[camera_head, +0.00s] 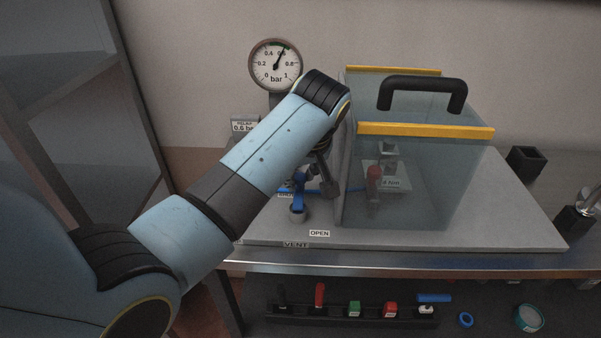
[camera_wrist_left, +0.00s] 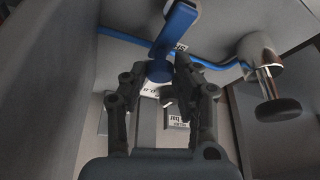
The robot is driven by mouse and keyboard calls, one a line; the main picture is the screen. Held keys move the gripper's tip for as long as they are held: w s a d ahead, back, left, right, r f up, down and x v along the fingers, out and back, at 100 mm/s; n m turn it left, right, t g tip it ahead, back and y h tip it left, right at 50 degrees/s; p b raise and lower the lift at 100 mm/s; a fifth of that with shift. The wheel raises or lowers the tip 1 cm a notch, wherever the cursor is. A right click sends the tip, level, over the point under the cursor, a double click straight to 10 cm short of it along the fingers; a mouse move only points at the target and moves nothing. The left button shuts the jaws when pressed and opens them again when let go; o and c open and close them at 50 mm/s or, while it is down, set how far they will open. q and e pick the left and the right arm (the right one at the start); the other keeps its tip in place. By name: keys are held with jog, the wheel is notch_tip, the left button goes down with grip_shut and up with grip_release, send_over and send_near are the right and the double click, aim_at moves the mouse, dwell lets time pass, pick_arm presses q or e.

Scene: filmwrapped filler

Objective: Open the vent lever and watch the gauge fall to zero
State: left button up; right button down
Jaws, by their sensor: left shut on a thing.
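The blue vent lever (camera_head: 299,183) is partly hidden behind my left arm, beside the clear enclosure. In the left wrist view, the blue lever (camera_wrist_left: 179,27) runs down to a rounded end between the fingers. My left gripper (camera_wrist_left: 157,74) is shut on the lever; it also shows, partly hidden, in the head view (camera_head: 317,184). An OPEN label (camera_head: 319,233) and a VENT label (camera_head: 296,245) lie in front of the lever. My right gripper is not in view.
The clear enclosure (camera_head: 405,190) with yellow edges and a black handle (camera_head: 423,89) stands close to the right of the gripper. A rack (camera_head: 340,311) of small tools sits below the bench edge. A black open box (camera_head: 525,162) stands at the right.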

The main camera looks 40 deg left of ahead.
pick_arm(q)
grip_shut()
